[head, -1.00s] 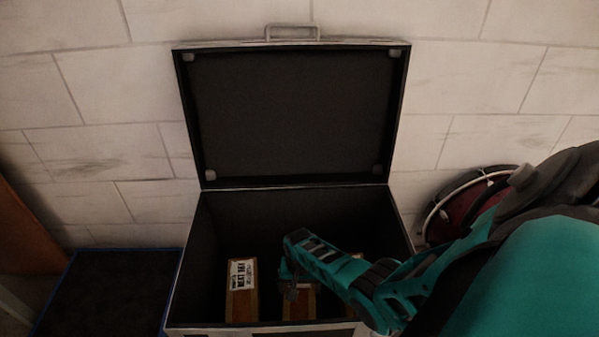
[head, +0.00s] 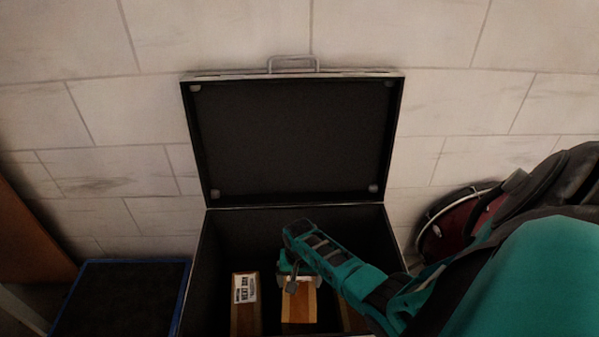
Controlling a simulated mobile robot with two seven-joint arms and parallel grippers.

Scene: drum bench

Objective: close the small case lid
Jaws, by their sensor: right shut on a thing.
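The case stands open, its dark-lined lid (head: 292,140) raised upright against the wall, with a metal handle (head: 292,60) on the lid's top edge. The case body (head: 225,235) is open below it. My right gripper (head: 291,287) reaches into the case from the right and is shut on a wooden box (head: 299,305) inside it, at the box's far end. The fingertips are partly hidden by the arm. My left gripper is not in view.
Another wooden box (head: 245,302) with a white label lies left of the held one, and part of a third shows at right. A red drum (head: 458,226) stands right of the case. A blue-edged dark surface (head: 120,300) is at left.

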